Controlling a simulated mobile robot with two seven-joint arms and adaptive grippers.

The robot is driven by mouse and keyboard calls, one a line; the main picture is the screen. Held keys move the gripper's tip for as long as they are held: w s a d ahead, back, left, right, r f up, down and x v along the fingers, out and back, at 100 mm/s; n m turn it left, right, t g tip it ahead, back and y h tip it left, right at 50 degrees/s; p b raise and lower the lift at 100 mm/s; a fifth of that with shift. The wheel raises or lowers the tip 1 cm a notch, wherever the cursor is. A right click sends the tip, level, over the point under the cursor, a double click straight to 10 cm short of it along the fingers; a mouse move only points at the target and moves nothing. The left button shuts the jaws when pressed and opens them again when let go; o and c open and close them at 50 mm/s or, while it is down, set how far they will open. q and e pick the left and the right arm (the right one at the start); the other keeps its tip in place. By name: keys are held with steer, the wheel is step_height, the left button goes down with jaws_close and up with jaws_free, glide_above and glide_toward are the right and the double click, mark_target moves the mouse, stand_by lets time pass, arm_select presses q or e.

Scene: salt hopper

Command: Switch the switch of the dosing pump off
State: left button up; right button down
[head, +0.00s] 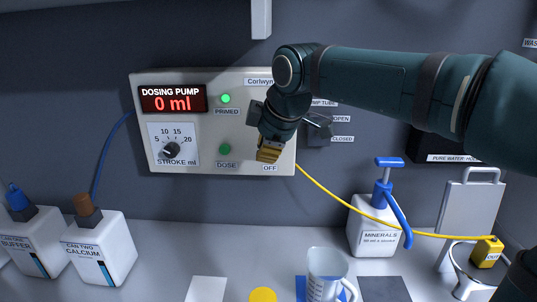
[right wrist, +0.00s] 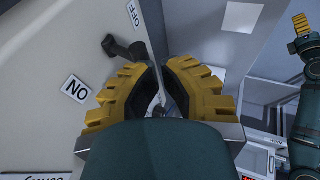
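The dosing pump (head: 215,120) is a pale wall panel with a red "0 ml" display. Its switch (right wrist: 117,47) shows in the right wrist view as a black lever between the OFF label (right wrist: 133,14) and the ON label (right wrist: 76,88). The lever looks a little nearer OFF, but I cannot tell its setting surely. My right gripper (head: 269,151) is before the panel's lower right, hiding the switch in the head view. A yellow-fingered gripper, seemingly my left (right wrist: 302,22), is at the right wrist view's edge.
A dark box (head: 320,132) with OPEN and CLOSED labels is right of the panel. A yellow cable (head: 345,203) runs to the right. Canisters (head: 103,248), a minerals bottle (head: 370,230) and a clear jug (head: 325,275) stand on the counter below.

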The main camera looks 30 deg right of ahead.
arm_select(q)
steer(key=shift+w+f+b, duration=0.25)
steer(key=shift+f+b, duration=0.3)
steer(key=shift+f, duration=0.4)
arm_select(e)
step_height(320, 180, down, 3)
steer(key=shift+a+r, duration=0.1)
arm_select(q)
steer(key=shift+r, duration=0.15)
arm_select(e)
steer(key=shift+s+r, duration=0.1)
steer(key=shift+r, duration=0.05)
arm_select(q)
steer(key=shift+r+p, duration=0.6)
steer(key=shift+p, duration=0.15)
arm_select(e)
steer(key=shift+r, duration=0.7)
